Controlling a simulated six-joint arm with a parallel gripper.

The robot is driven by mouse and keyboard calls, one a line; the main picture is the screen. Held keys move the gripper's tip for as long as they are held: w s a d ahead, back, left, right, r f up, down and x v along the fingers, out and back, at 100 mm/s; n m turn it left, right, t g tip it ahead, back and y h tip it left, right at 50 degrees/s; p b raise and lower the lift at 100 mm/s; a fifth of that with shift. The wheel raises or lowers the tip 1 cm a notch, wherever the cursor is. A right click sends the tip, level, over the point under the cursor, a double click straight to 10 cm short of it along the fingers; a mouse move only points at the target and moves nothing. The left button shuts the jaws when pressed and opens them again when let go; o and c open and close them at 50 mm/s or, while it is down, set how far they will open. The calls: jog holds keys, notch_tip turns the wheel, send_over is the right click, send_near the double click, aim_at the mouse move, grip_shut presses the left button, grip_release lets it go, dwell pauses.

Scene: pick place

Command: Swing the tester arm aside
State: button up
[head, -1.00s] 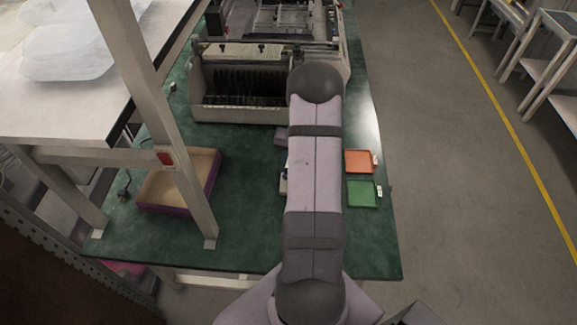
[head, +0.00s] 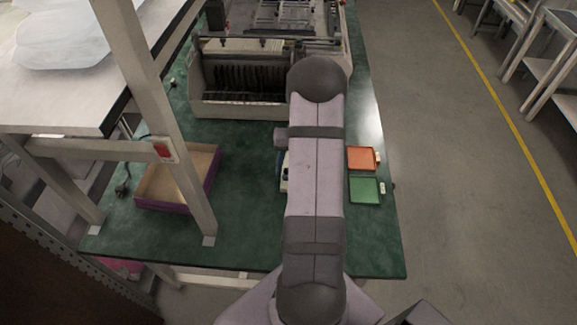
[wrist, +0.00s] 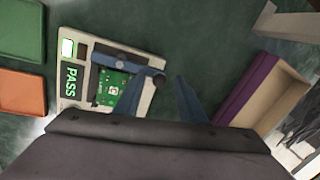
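The tester (wrist: 70,98) is a pale box with a lit "PASS" display, a small lit window and a green circuit board (wrist: 113,88). Its blue-grey tester arm (wrist: 122,62) lies across the box beside the board, with a dark round end (wrist: 158,79) at the box's right edge. My gripper (wrist: 168,80) is open, its two blue-grey fingers apart. The left finger is close to the arm's round end; I cannot tell whether they touch. The right finger is over the green table. In the head view the tester (head: 284,180) is mostly hidden behind my arm.
A green tray (head: 364,190) and an orange tray (head: 361,158) lie right of my arm. A purple-sided open box (head: 165,196) stands left, by a shelf post (head: 178,150). A large machine (head: 240,104) stands behind. Bare green table lies between box and tester.

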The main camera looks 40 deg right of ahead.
jog(key=shift+d+r, duration=0.1)
jog(key=shift+d+r+b, duration=0.1)
jog(key=shift+r+b, duration=0.3)
jog(key=shift+r, duration=0.25)
jog(key=shift+s+d+r+b, duration=0.15)
jog(key=shift+r+b, duration=0.1)
jog(key=shift+r, duration=0.7)
jog(key=shift+s+d+r+b, duration=0.1)
jog(key=shift+r+b, duration=0.15)
jog(key=shift+r, duration=0.7)
jog(key=shift+s+d+r+b, duration=0.15)
jog(key=shift+r+b, duration=0.1)
jog(key=shift+r, duration=0.7)
